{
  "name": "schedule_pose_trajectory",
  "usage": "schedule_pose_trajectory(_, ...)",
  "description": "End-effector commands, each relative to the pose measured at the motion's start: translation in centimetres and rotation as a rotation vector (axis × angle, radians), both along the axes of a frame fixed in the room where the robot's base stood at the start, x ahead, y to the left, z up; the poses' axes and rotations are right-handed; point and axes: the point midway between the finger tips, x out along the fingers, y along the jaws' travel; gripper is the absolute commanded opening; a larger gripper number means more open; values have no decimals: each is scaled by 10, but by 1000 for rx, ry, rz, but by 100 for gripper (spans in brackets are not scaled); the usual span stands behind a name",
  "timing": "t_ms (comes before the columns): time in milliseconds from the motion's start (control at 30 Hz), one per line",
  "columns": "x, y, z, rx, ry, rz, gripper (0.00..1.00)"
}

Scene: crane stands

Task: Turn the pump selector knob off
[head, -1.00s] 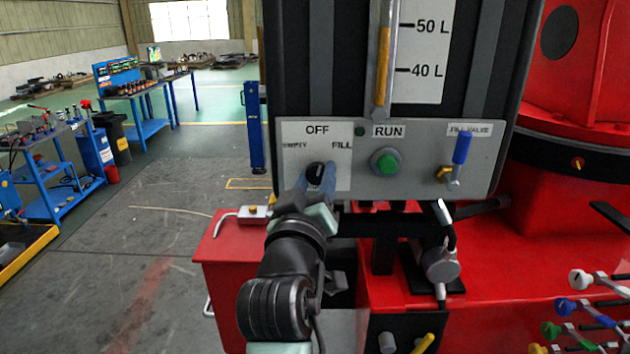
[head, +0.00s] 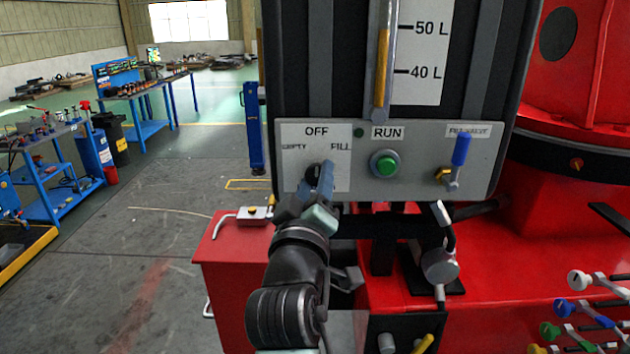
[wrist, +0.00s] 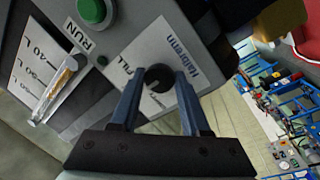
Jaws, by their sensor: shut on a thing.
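The pump selector knob (head: 312,171) is a small black round knob on the white plate (head: 292,158) marked OFF, EMPTY and FILL. In the wrist view the knob (wrist: 158,76) sits between the two blue fingers of my gripper (wrist: 160,84), with a small pale mark on its face. My gripper (head: 319,175) is shut on the knob and looks rolled, with its fingers partly covering the knob in the head view. I cannot tell which label the knob points to.
To the right are the green RUN button (head: 385,164) and the blue-handled fill valve (head: 460,150). A red box (head: 232,250) with a small lever stands below left. Coloured levers (head: 565,306) are at lower right. Open floor lies left.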

Motion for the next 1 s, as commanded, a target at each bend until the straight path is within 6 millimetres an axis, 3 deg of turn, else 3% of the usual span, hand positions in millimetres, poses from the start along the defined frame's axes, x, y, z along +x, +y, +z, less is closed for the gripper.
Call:
schedule_pose_trajectory(33,0,-1,2,0,-5,-2,48)
schedule_pose_trajectory(200,0,-1,2,1,-4,-1,74)
schedule_pose_trajectory(633,-9,1,-2,2,-2,1,74)
schedule_pose_trajectory(1000,-72,10,-12,1,-4,2,74)
